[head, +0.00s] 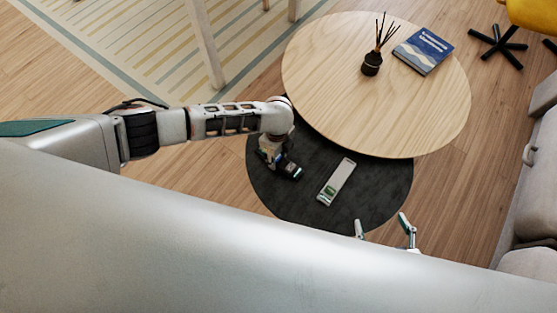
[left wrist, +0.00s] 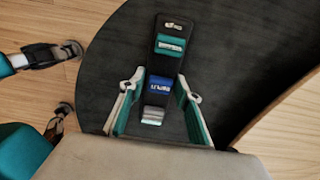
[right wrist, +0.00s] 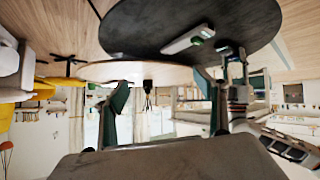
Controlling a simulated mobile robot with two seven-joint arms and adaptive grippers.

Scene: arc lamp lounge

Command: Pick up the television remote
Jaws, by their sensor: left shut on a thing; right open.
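The television remote appears to be the dark, narrow thing (left wrist: 170,45) with teal and blue patches in the left wrist view. My left gripper (left wrist: 158,98) is shut on it, one finger at each side of its near end. In the head view this dark thing (head: 290,169) is at my left gripper (head: 279,162), over the dark round low table (head: 262,190). I cannot tell whether it touches the table. My right gripper (head: 385,229) is open and empty near the table's front edge; its spread fingers also show in the right wrist view (right wrist: 168,108).
A pale, long thing with a green end (head: 337,181) lies on the dark table, right of my left gripper. A higher round wooden table (head: 330,80) overlaps the back, with a reed diffuser (head: 372,63) and blue book (head: 423,50). A sofa (head: 535,190) stands right.

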